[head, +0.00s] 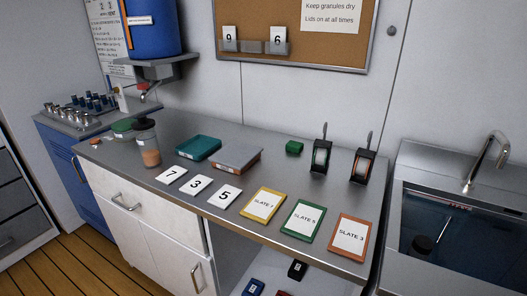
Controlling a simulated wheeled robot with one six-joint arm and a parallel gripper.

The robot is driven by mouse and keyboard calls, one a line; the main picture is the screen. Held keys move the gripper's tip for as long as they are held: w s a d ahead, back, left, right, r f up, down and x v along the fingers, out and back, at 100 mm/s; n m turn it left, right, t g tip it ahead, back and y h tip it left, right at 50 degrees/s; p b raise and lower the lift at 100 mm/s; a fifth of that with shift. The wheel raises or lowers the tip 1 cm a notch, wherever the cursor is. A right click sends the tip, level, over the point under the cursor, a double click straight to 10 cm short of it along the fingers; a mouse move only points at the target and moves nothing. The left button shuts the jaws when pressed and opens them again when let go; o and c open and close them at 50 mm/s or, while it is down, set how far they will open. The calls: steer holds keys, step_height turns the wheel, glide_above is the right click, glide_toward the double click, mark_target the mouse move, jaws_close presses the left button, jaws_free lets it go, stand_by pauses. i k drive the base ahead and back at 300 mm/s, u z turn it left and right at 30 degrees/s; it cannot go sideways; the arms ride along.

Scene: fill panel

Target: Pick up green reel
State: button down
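A small dark green object (294,148) lies on the grey counter (250,160) near the wall. It may be the green reel, but it is too small to tell its exact shape. Just right of it stands a black holder (320,157) with a pale greenish face and an upright lever. A second black holder (363,166) with a reddish inside stands further right. My gripper is not in view.
Yellow (264,204), green (302,220) and orange (352,237) slates lie along the front edge, left of the sink (460,240).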

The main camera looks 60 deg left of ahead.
mark_target(322, 149)
steer(key=u, duration=0.85)
steer(key=k, duration=0.3)
steer(key=u, duration=0.7)
steer(key=i, duration=0.45)
steer(key=z, duration=0.35)
steer(key=k, duration=0.35)
steer(key=u, duration=1.1)
steer(key=i, duration=1.35)
steer(key=z, duration=0.95)
